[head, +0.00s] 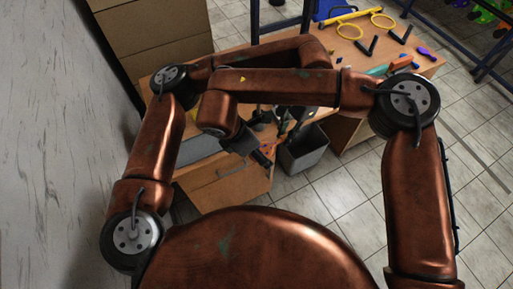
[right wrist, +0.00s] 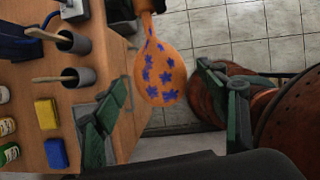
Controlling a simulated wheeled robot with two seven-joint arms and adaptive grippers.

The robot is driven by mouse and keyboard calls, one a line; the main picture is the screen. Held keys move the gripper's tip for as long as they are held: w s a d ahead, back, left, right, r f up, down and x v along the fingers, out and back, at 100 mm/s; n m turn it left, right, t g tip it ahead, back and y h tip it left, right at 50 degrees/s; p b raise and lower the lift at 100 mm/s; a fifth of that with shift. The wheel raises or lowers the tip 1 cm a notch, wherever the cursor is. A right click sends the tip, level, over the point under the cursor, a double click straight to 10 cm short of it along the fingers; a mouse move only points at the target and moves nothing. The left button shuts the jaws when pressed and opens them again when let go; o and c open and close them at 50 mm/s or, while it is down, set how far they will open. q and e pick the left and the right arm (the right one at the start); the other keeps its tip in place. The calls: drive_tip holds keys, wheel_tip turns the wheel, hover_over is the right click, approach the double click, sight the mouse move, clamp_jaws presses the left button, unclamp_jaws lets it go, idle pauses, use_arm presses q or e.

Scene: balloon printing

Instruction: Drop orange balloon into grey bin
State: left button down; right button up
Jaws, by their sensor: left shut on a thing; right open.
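The orange balloon (right wrist: 160,76) with blue star-like marks hangs in the right wrist view, its narrow neck running up to the top edge. In the head view only a small orange patch of it (head: 267,148) shows among the dark gripper parts. My left gripper (head: 281,130) is shut on the balloon, close to the bin's left side; its fingers are small and partly hidden. My right gripper (right wrist: 168,112) is open, its green fingers spread on either side of the balloon without visible contact. The grey bin (head: 304,157) stands on the floor beside the desk.
A wooden desk (right wrist: 28,85) carries dark cups with brushes, a yellow sponge (right wrist: 46,113), a blue sponge (right wrist: 56,153) and small bottles. A white wall is at left; tiled floor (head: 335,205) is free at right.

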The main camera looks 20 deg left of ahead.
drive_tip(key=shift+c, duration=0.6)
drive_tip(key=c, duration=0.8)
use_arm(q)
drive_tip(key=c, duration=1.7)
unclamp_jaws()
drive_tip(key=shift+r, duration=0.1)
